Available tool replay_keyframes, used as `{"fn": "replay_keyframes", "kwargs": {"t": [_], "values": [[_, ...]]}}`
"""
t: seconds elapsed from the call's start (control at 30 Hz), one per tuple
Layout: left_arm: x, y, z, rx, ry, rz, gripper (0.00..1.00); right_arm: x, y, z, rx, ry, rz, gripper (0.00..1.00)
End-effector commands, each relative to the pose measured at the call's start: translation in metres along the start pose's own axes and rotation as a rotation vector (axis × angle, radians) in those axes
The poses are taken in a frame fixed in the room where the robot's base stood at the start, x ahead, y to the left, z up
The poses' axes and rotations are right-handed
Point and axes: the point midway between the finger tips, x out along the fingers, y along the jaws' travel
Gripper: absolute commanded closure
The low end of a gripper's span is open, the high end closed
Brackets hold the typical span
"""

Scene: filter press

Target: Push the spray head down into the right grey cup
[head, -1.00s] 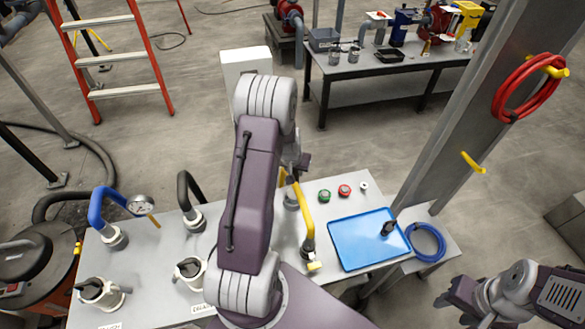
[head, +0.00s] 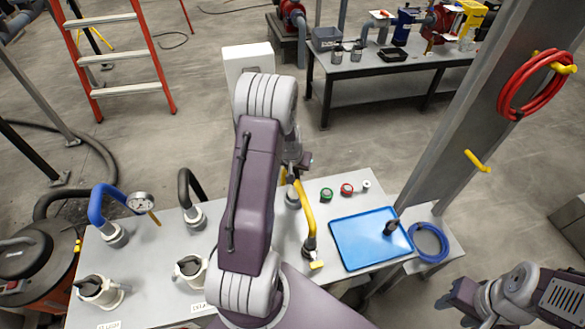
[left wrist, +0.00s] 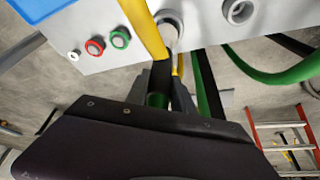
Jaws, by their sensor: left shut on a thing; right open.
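My left gripper (head: 303,163) is over the back of the grey bench, shut on a part of what seems to be the spray head with its curved yellow tube (head: 307,214). My purple arm hides much of it. The yellow tube also shows in the left wrist view (left wrist: 143,26), running down to the fingers. The right grey cup (head: 292,198) is just below the gripper, partly behind the yellow tube. A grey round fitting (left wrist: 168,22) shows beside the tube in the left wrist view. I cannot tell how deep the head sits. My right gripper (head: 452,300) is open and empty at lower right.
A black tube (head: 188,181) and a blue tube (head: 101,199) stand at grey fittings to the left. Two pale holders, one at the front left (head: 100,291), stand on the bench. A green button (head: 326,194), a red button (head: 346,189) and a blue tray (head: 350,254) are to the right.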

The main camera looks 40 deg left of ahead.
Motion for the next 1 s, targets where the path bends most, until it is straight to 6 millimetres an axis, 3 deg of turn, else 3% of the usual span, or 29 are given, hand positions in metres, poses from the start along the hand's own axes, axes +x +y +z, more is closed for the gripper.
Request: {"fn": "replay_keyframes", "kwargs": {"t": [1.0], "values": [[0.024, 0.0, 0.009, 0.0, 0.002, 0.0, 1.0, 0.027, 0.001, 0.003, 0.0, 0.0, 0.0, 0.55]]}}
